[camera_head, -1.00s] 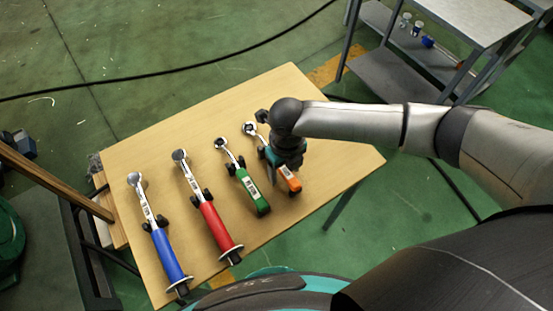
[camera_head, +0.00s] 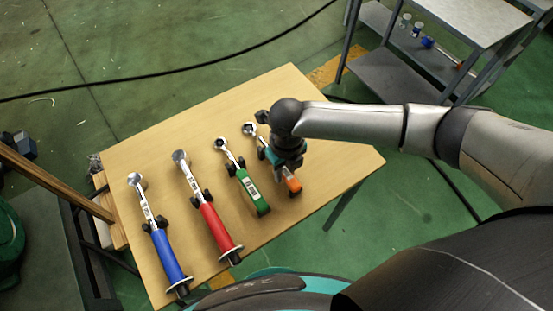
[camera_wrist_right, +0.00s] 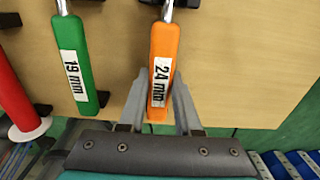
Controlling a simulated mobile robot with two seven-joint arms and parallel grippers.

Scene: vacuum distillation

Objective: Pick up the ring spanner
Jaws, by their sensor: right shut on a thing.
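The orange-handled ring spanner (camera_head: 294,185) marked "24 mm" lies at the right end of a row of tools on the wooden table. Its ring end (camera_head: 249,129) points toward the far side. My right gripper (camera_head: 281,163) is over its handle from above. In the right wrist view the two grey fingers (camera_wrist_right: 161,92) are on either side of the orange handle (camera_wrist_right: 164,50), shut on it. The gripper and wrist hide part of the spanner in the head view. My left gripper is not in view.
A green spanner (camera_head: 253,192) marked "19 mm" lies close to the left. Red-handled (camera_head: 216,226) and blue-handled (camera_head: 167,257) tools lie farther left. The tools rest on small black holders. The wooden table (camera_head: 170,130) is clear at the back. A metal shelf cart (camera_head: 470,20) stands beyond.

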